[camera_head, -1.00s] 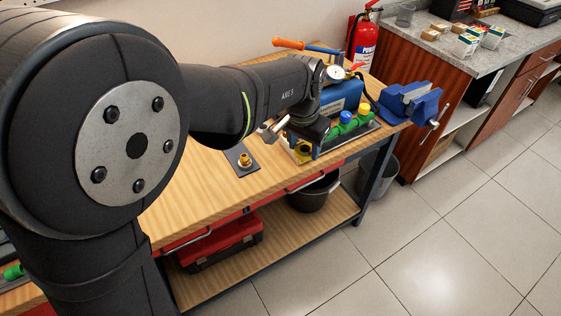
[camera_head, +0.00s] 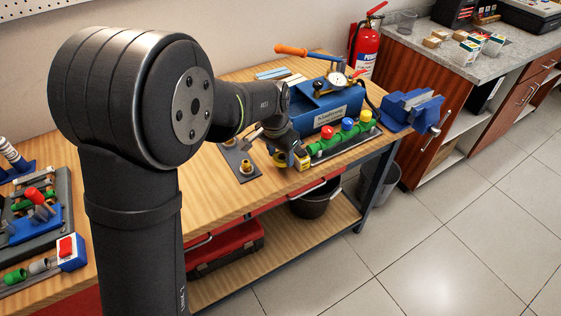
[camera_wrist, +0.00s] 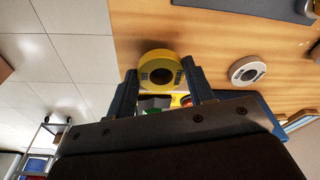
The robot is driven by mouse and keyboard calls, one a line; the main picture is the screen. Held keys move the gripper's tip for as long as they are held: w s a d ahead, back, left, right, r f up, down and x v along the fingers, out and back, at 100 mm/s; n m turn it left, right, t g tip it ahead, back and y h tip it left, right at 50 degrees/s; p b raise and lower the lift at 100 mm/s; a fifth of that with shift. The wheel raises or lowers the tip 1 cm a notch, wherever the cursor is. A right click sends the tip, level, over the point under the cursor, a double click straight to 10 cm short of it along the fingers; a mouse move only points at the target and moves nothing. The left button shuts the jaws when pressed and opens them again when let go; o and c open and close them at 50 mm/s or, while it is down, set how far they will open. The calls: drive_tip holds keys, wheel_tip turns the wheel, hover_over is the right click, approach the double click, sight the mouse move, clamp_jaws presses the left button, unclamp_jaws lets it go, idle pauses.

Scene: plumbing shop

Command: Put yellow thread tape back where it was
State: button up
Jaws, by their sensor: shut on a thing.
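The yellow thread tape (camera_wrist: 152,61) is a ring-shaped roll with dark printing, gripped between my two blue fingers in the wrist view. My gripper (camera_wrist: 159,70) is shut on it. In the head view, my gripper (camera_head: 300,157) is at the front part of the wooden bench, just left of a green manifold. A small yellow patch shows there at its tip. I cannot tell whether the roll touches the bench. A white tape roll (camera_wrist: 236,66) lies on the bench beside the held roll in the wrist view.
The green manifold (camera_head: 341,139) has red, blue and yellow caps and stands close right of my gripper. A blue test pump (camera_head: 325,107) is behind it. A grey mat with brass fittings (camera_head: 239,160) lies to the left. A blue vise (camera_head: 409,110) is at the right end.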

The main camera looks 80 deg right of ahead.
sight(280, 159)
drive_tip(key=shift+f, duration=1.65)
drive_tip(key=shift+f, duration=0.15)
drive_tip(key=o, duration=0.9)
drive_tip(key=shift+o, duration=0.2)
wheel_tip(280, 159, up, 12)
drive_tip(key=a, duration=0.1)
drive_tip(key=shift+w+a, duration=0.35)
